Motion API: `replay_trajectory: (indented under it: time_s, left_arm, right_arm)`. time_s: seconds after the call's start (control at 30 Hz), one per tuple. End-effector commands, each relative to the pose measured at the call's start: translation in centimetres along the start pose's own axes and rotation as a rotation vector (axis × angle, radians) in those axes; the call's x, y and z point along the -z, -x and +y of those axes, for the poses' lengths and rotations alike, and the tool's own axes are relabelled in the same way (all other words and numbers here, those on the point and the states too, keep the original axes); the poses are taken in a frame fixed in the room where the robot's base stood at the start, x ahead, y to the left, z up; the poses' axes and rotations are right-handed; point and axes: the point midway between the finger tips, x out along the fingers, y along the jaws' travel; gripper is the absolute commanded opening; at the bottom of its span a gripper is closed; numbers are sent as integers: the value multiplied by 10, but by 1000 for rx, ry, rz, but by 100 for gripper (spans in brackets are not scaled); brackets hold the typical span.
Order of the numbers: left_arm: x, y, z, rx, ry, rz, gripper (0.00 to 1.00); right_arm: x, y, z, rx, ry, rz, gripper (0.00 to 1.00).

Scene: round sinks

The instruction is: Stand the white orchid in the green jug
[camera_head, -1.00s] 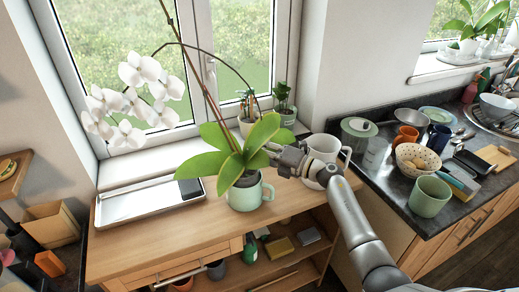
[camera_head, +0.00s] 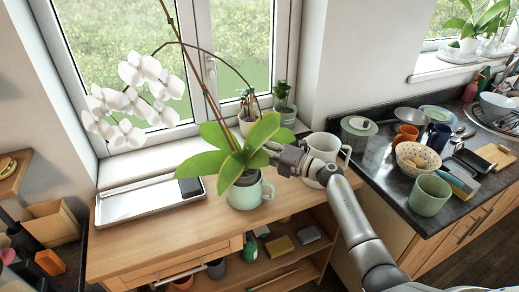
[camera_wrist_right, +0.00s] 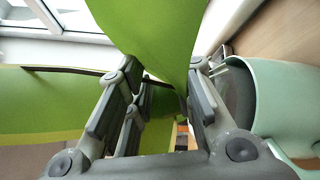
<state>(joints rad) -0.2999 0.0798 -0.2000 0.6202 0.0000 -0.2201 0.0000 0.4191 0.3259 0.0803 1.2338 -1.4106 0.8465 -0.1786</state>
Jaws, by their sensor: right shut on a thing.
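The white orchid (camera_head: 132,74) has a long arching stem with white blooms hanging at the left, and broad green leaves (camera_head: 232,163). Its leaves spread directly above the mint green jug (camera_head: 245,196), which stands upright on the wooden table. The leaves cover most of the jug's mouth, so I cannot tell how deep the plant's base sits. My right gripper (camera_head: 276,156) reaches in from the right at leaf height and is shut on the orchid. In the right wrist view, green leaf (camera_wrist_right: 160,45) lies between and behind the fingers, and the jug (camera_wrist_right: 283,100) is at the right. My left gripper is not in view.
A large white mug (camera_head: 323,147) stands close behind my right arm. A metal tray (camera_head: 125,207) lies on the left of the table (camera_head: 165,240). Small potted plants (camera_head: 283,108) stand by the window. The dark counter at right holds a green cup (camera_head: 429,195) and a bowl (camera_head: 418,159).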

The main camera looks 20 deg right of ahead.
Motion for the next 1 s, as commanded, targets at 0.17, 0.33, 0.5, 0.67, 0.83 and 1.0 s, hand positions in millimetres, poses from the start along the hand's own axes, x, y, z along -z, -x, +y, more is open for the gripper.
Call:
replay_trajectory:
  time_s: [0.17, 0.33, 0.5, 0.67, 0.83, 1.0]
  left_arm:
    - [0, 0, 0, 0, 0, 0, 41]
    - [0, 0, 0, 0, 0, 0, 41]
    - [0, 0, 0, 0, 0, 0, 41]
    - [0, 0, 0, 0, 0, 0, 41]
    - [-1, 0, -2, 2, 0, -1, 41]
    - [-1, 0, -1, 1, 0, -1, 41]
  right_arm:
    - [-1, 0, 2, -3, 0, -1, 0]
    - [-1, 0, 2, -3, 0, -1, 0]
    - [0, 0, 1, -2, 0, -1, 44]
    - [0, 0, 1, -1, 0, 0, 47]
    - [1, 1, -1, 3, 0, 1, 47]
    - [0, 15, -2, 4, 1, -1, 47]
